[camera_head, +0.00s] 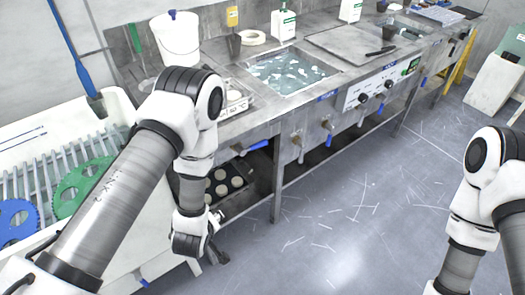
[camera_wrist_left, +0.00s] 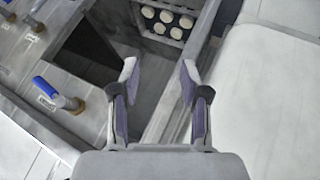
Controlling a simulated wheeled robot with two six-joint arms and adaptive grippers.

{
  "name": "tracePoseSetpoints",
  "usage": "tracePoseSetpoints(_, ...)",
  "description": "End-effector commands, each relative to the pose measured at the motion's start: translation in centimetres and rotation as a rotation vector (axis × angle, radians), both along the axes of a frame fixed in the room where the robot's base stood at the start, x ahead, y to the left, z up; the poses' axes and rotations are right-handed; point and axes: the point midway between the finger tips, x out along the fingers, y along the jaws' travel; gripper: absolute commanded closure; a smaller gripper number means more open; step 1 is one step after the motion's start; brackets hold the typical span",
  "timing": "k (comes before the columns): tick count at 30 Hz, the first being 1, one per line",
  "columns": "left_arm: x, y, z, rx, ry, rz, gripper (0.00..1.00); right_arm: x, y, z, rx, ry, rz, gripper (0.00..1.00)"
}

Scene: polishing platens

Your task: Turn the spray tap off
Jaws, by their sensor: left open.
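Several blue-handled taps line the front of the steel bench. The nearest tap (camera_head: 258,144) has its blue lever pointing sideways, and its valve end is partly hidden by the bench and my arm. A blue-handled tap with a small label (camera_wrist_left: 58,95) shows at the left of the left wrist view; I cannot read the label. Another tap (camera_head: 329,138) has its blue lever hanging down. I cannot tell which is the spray tap. My left gripper (camera_wrist_left: 160,88) is open and empty, apart from the taps, low beside the bench in the head view (camera_head: 218,248). My right gripper is out of view.
A tray with pale round pucks (camera_head: 226,184) sits under the bench. A water-filled basin (camera_head: 290,72), a white bucket (camera_head: 178,40) and bottles stand on top. At left is a white sink with a rack and green disc (camera_head: 84,186).

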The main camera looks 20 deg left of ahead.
Motion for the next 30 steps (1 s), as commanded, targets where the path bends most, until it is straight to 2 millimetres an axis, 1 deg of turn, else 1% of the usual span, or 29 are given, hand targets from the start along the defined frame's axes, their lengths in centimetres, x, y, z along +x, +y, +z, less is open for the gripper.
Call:
tracePoseSetpoints(1,2.6,-0.3,-0.7,-0.033,-0.103,0.050,0.55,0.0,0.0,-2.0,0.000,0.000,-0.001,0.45)
tracePoseSetpoints(2,4.2,-0.4,-0.4,-0.061,-0.176,0.087,0.55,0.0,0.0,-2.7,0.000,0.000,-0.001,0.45)
tracePoseSetpoints(3,6.5,-0.8,0.0,-0.108,-0.284,0.135,0.55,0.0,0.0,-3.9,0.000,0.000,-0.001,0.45)
tracePoseSetpoints(5,10.1,-1.6,1.0,-0.191,-0.459,0.193,0.55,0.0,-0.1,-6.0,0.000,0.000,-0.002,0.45)
tracePoseSetpoints(6,12.2,-2.3,1.7,-0.251,-0.569,0.219,0.55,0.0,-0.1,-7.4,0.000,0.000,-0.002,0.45)
tracePoseSetpoints(8,14.9,-3.6,3.0,-0.339,-0.724,0.238,0.55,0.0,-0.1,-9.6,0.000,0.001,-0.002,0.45)
tracePoseSetpoints(9,16.2,-4.6,3.6,-0.389,-0.806,0.237,0.55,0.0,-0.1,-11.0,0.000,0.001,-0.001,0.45)
tracePoseSetpoints(12,18.1,-6.4,5.2,-0.465,-0.934,0.219,0.55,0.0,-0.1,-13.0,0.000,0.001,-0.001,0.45)
tracePoseSetpoints(15,18.9,-7.1,6.4,-0.489,-0.979,0.208,0.55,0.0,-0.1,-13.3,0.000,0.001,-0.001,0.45)
tracePoseSetpoints(17,19.3,-7.1,6.8,-0.493,-0.984,0.208,0.55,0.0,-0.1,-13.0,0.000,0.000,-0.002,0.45)
tracePoseSetpoints(19,20.2,-7.0,6.9,-0.493,-0.983,0.209,0.55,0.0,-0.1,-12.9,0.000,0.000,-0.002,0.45)
tracePoseSetpoints(27,25.1,-6.3,7.1,-0.490,-0.980,0.210,0.55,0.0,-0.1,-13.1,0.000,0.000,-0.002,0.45)
tracePoseSetpoints(30,26.1,-6.2,7.1,-0.489,-0.977,0.207,0.55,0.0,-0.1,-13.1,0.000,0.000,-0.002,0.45)
